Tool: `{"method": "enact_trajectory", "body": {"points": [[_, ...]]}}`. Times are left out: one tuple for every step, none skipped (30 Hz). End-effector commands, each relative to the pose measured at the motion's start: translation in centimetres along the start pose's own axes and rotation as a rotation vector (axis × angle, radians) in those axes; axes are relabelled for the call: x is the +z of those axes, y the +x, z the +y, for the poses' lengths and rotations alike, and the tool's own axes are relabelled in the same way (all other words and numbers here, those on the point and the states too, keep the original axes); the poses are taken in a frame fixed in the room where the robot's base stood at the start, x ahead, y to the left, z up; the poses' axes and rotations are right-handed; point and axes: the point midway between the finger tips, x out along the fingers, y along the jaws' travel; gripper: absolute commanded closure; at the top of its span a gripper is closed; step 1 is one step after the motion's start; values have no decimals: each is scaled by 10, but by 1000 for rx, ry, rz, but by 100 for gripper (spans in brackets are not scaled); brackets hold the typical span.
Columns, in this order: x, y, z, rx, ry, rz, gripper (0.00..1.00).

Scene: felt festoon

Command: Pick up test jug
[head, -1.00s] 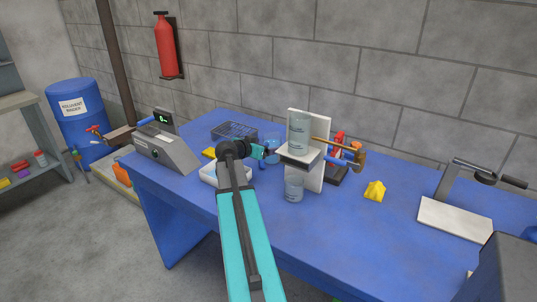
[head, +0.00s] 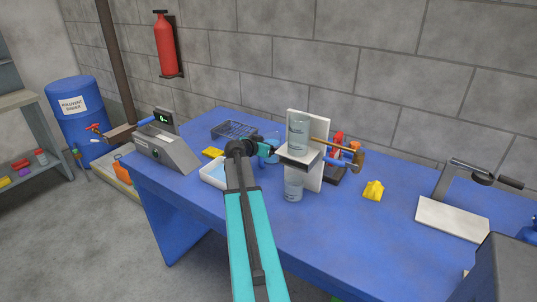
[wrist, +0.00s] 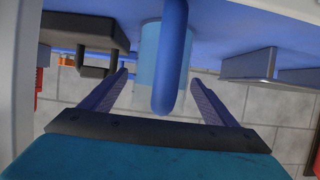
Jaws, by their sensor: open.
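The test jug appears to be the pale blue see-through vessel (head: 274,141) on the blue table, partly hidden behind my gripper (head: 272,152) in the head view. In the wrist view, its thick blue handle (wrist: 173,50) stands between the two fingers of my open gripper (wrist: 160,78). The pale blue body (wrist: 150,50) shows behind the handle. Gaps are visible on both sides of the handle, and neither finger appears to touch it. The wrist picture looks upside down, with the table at the top.
A white stand (head: 311,179) holding a clear cylinder (head: 297,131) is close to my gripper's right. A clear beaker (head: 293,187) stands at its foot. The table's front right is mostly clear.

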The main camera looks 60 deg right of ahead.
Motion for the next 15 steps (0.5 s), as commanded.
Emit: {"method": "enact_trajectory", "body": {"points": [[0, 0, 0, 0, 0, 0, 19], [0, 0, 0, 0, 0, 0, 19], [0, 0, 0, 0, 0, 0, 26], [0, 0, 0, 0, 0, 0, 31], [0, 0, 0, 0, 0, 0, 36], [0, 0, 0, -1, 0, 0, 42], [0, 0, 0, -1, 0, 0, 47], [0, 0, 0, -1, 0, 0, 52], [0, 0, 0, -1, 0, 0, 59], [0, 0, 0, -1, 0, 0, 64], [0, 0, 0, -1, 0, 0, 69], [0, 0, -1, -1, 0, 0, 76], [-1, -1, -1, -1, -1, 2, 78], [-1, -1, -1, -1, -1, 2, 78], [-1, -1, -1, -1, 0, 2, 78]]}}
